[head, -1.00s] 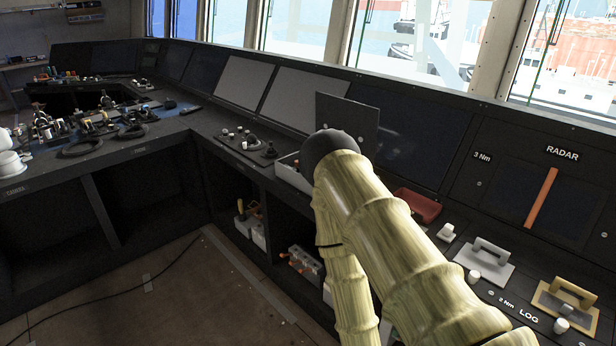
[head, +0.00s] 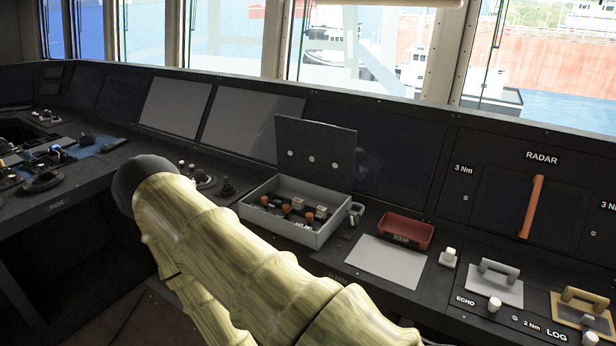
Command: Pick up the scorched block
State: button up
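I cannot single out a scorched block. An open grey box (head: 290,236) with a raised dark lid (head: 314,157) stands on the console near the middle of the head view. Inside it are several small orange-topped pieces and pale pieces, too small to tell apart. A red tray (head: 405,231) with a label on its front sits to the right of the box and looks empty from here. My pale, bamboo-patterned arm crosses the lower left and middle, in front of the console. My gripper is not in view.
A bare light-grey plate (head: 388,259) lies in front of the red tray. Grey (head: 495,283) and yellow (head: 583,312) handled plates and white knobs (head: 448,257) are at the right. The radar panel (head: 530,200) rises behind. Levers and screens fill the left.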

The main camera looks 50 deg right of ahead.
aim_at(321, 212)
jog(key=z, duration=0.5)
jog(key=i, duration=0.75)
jog(key=z, duration=0.8)
